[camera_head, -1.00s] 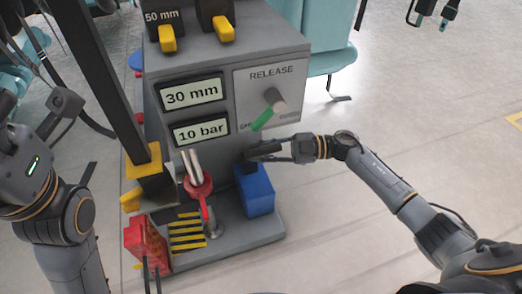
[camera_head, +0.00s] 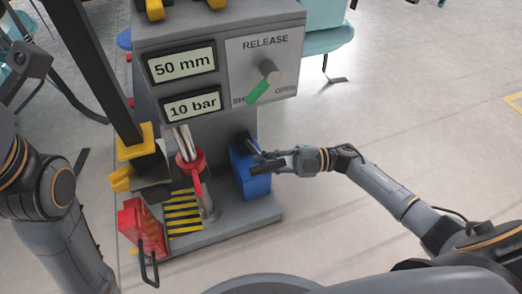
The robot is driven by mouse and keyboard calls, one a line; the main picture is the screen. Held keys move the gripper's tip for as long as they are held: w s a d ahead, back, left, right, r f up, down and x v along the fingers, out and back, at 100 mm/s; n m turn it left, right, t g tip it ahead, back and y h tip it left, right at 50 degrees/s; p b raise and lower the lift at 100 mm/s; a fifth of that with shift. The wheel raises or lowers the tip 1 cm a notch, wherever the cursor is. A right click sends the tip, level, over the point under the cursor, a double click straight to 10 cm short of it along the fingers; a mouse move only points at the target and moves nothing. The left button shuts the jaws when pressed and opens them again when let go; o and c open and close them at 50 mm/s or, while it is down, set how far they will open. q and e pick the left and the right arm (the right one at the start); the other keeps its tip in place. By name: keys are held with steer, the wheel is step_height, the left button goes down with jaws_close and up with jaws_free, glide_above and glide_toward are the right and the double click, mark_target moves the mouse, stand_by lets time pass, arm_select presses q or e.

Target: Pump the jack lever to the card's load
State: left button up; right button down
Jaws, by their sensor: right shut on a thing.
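The grey jack unit (camera_head: 225,130) stands in the middle, with a blue block (camera_head: 249,185) low on its right side. A dark lever (camera_head: 247,144) sticks out from the top of the blue block. My right gripper (camera_head: 264,164) is shut on the lever's outer end, partly hiding it. The upper display (camera_head: 182,65) reads 50 mm and the lower display (camera_head: 192,105) reads 10 bar. The release knob (camera_head: 269,70) has its green pointer toward the SHUT side. No load card is readable.
A red cylinder with a shiny rod (camera_head: 191,165) stands beside yellow-black stripes (camera_head: 184,213) on the base. A red block (camera_head: 142,228) with a dark loop sits at front left. A dark post (camera_head: 98,65) rises at left.

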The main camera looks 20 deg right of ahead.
steer(key=shift+s+f, duration=0.25)
steer(key=shift+f, duration=0.25)
steer(key=c, duration=1.3)
jaws_free()
steer(key=shift+d, duration=0.1)
steer(key=shift+r, duration=0.1)
steer(key=r+v, duration=0.1)
steer(key=v, duration=1.1)
steer(key=shift+f, duration=0.45)
